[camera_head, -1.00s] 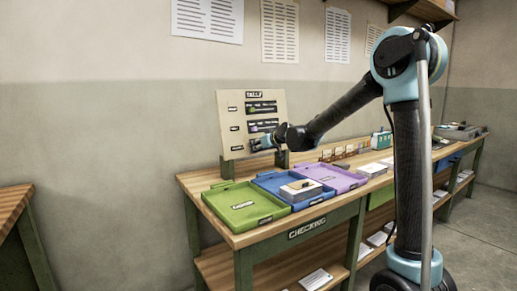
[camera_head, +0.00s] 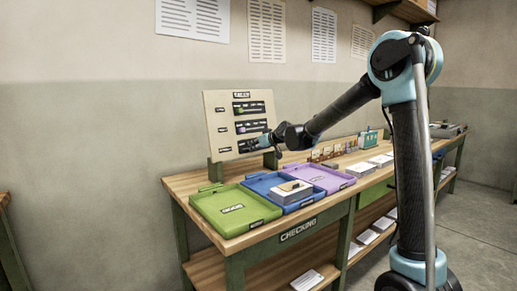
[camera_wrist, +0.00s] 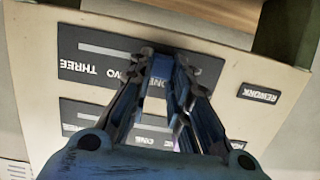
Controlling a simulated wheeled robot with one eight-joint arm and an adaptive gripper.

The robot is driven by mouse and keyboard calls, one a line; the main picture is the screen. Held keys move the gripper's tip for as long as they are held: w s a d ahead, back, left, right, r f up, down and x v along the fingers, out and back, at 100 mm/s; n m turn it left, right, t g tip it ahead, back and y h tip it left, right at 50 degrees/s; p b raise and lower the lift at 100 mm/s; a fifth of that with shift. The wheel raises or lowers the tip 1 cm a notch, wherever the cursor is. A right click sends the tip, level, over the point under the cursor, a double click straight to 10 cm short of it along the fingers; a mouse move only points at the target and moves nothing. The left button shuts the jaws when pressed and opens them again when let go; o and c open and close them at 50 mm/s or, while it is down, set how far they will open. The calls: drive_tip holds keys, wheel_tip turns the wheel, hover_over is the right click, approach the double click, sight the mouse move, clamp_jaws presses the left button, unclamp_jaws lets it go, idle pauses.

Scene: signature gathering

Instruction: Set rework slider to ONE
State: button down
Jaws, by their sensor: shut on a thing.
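A pale upright board (camera_head: 215,146) with three dark slider tracks stands at the table's back left. In the wrist view it appears upside down, with the REWORK label (camera_wrist: 260,93) at right. The rework track (camera_wrist: 95,52) shows THREE and TWO, with ONE partly covered by my fingers. My gripper (camera_wrist: 166,62) is at this track, its fingers close together and shut on the rework slider's knob. In the head view my gripper (camera_head: 264,140) reaches the board's lower right.
The upper track has a green knob (camera_head: 241,110) and the middle one a purple knob (camera_head: 241,129). Green (camera_head: 206,207), blue (camera_head: 258,184) and purple (camera_head: 337,181) trays sit in front of the board. Papers and small items lie farther right.

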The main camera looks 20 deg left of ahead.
drive_tip(key=c, duration=1.5)
unclamp_jaws()
drive_tip(key=shift+v, duration=5.95)
drive_tip(key=shift+w, duration=0.1)
drive_tip(key=shift+d, duration=0.1)
